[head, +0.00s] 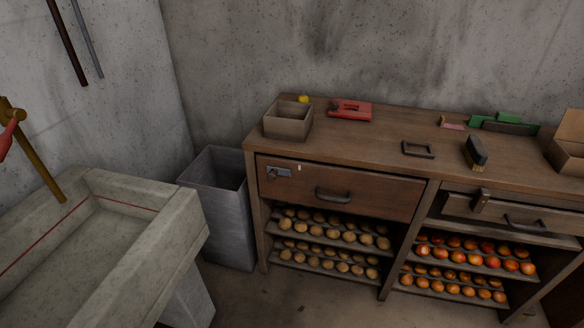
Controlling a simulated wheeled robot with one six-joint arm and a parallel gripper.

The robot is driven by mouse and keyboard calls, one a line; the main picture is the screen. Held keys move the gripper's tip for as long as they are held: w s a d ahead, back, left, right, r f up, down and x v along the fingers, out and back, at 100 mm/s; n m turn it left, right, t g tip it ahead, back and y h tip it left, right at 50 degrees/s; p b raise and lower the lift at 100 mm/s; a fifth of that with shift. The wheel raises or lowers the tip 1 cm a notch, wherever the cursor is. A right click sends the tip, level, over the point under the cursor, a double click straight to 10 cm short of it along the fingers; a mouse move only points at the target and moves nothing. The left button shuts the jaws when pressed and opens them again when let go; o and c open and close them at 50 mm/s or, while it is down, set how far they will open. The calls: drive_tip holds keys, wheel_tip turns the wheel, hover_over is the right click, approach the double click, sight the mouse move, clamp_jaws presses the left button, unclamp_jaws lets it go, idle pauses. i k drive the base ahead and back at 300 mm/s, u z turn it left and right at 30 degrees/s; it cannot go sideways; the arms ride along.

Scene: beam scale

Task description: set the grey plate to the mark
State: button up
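A small grey metal plate (279,172) sits on the front of the left drawer (378,197), near its upper left corner. It looks like a latch, and a darker part shows at its left end. A short pale mark (299,168) is on the drawer front just right of the plate, apart from it. I cannot tell for certain that these are the plate and mark of the task. The left drawer looks shut. My gripper is not in view.
A wooden bench (380,145) holds an open box (288,121), a red tool (350,110) and a brush (476,152). Racks of round produce are below. A grey bin (226,225) and a stone basin (165,240) with a red line stand left. Some floor is clear in front.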

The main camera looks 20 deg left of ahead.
sight(273, 173)
drive_tip(key=u, duration=0.35)
drive_tip(key=i, duration=0.85)
drive_tip(key=u, duration=0.6)
